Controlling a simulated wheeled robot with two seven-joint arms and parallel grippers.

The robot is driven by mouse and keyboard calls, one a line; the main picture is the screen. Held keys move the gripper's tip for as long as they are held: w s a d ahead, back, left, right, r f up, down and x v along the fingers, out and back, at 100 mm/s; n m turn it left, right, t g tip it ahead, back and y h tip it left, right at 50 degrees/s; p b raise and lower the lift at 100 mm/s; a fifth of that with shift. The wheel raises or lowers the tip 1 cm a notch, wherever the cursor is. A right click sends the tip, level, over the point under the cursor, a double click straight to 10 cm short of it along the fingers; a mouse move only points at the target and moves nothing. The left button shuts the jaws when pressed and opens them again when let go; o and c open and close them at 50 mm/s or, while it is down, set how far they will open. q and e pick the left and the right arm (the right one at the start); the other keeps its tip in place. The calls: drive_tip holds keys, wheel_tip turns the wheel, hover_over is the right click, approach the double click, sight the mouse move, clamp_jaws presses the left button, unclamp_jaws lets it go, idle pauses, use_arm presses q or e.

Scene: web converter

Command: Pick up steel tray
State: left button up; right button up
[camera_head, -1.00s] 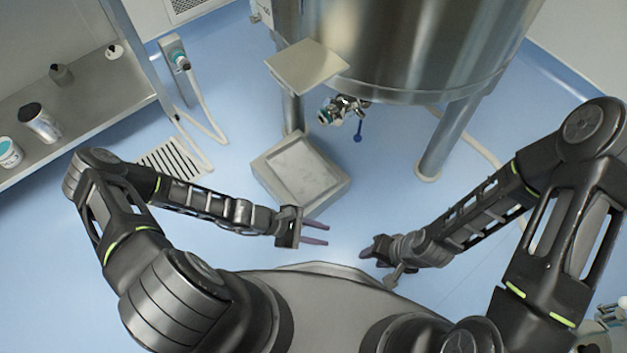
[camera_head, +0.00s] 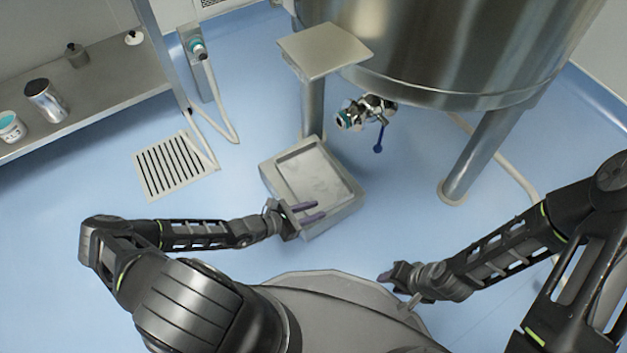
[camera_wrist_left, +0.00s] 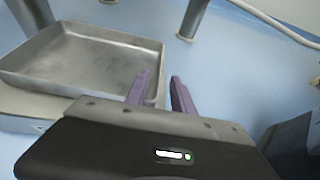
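The steel tray (camera_head: 341,176) is a shallow, square metal tray. It sits on top of a pale block-like base on the floor, near a leg of the big vessel. In the left wrist view the tray (camera_wrist_left: 75,62) fills the upper left, its raised rim showing. My left gripper (camera_head: 318,211) is open, its two purple fingers apart over or beside the tray's near edge.
A floor grate (camera_head: 174,166) lies left. A shelf (camera_head: 100,95) holds jars. Blue floor is open around the tray.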

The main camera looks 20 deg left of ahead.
sight(325, 208)
use_arm(q)
drive_tip(key=shift+w+d+f, duration=0.15)
drive_tip(key=shift+w+d, duration=0.05)
drive_tip(key=b+x, duration=0.3)
drive_tip(key=x, duration=0.2)
drive_tip(key=shift+a, duration=0.1)
drive_tip(key=shift+w, duration=0.1)
idle(0.5)
clamp_jaws()
idle(1.3)
